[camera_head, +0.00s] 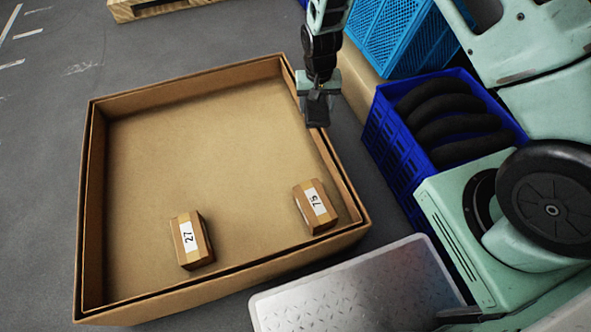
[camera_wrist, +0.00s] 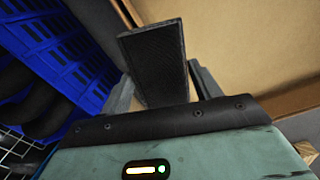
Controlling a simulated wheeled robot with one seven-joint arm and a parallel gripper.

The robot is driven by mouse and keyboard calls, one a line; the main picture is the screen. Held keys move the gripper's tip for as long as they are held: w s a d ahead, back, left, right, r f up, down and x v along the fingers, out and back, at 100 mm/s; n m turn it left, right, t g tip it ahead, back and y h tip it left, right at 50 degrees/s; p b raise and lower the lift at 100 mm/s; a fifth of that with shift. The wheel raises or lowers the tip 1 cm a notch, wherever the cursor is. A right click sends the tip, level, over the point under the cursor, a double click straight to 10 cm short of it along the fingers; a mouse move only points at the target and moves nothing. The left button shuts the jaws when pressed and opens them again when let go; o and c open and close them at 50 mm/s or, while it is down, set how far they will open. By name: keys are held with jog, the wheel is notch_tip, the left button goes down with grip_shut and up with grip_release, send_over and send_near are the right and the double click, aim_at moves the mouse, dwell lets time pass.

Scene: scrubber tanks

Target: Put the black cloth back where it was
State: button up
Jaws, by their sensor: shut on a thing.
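My gripper (camera_head: 316,94) is above the right wall of the large open cardboard box (camera_head: 200,110), near its back right corner. It is shut on the black cloth (camera_head: 318,110), which looks like a stiff dark slab hanging below the fingers. In the wrist view the cloth (camera_wrist: 156,66) stands between the two grey fingers, with a dark, fine-textured face and a grey edge. I cannot tell from these views whether the cloth touches the box wall.
Small cartons marked 27 (camera_head: 191,240) and 75 (camera_head: 315,206) lie in the box. Right of it stand a blue crate (camera_head: 401,150) with black curved rolls, a light blue crate (camera_head: 430,50) and a green machine (camera_head: 480,225). A metal plate (camera_head: 350,295) lies in front.

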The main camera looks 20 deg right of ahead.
jog(key=m+b, duration=0.1)
jog(key=b, duration=1.1)
send_over(296, 159)
notch_tip(296, 159, down, 16)
notch_tip(296, 159, down, 9)
jog(key=b, duration=0.5)
jog(key=shift+w+f, duration=0.15)
jog(key=shift+f, duration=0.15)
jog(key=o, duration=1)
